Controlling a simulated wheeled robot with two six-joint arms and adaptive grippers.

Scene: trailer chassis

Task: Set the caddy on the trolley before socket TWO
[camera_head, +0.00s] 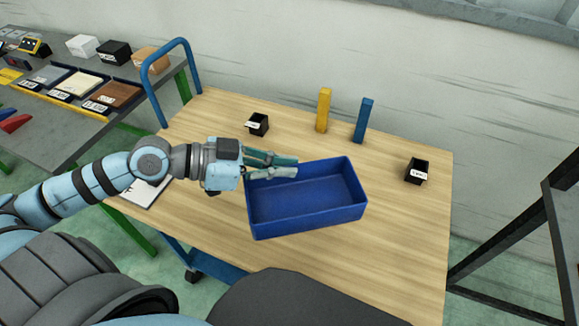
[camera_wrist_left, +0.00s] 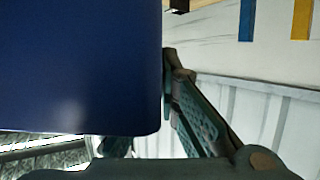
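The caddy, an open blue bin (camera_head: 308,222), is over the middle of the wooden-topped trolley (camera_head: 400,250). I cannot tell whether it rests on the top or hangs just above it. My left gripper (camera_head: 297,166) has its fingers on either side of the caddy's back wall near the left corner, closed on it. In the left wrist view the caddy (camera_wrist_left: 80,65) fills the left side, close against one finger; the other finger is mostly hidden. Two small black labelled sockets, one at back left (camera_head: 258,124) and one at right (camera_head: 417,171), stand on the trolley. Their labels are too small to read.
A yellow block (camera_head: 323,110) and a blue block (camera_head: 363,120) stand upright at the trolley's back. A grey table (camera_head: 45,130) with boxes stands left, a dark frame (camera_head: 505,240) right. The trolley's front right is clear.

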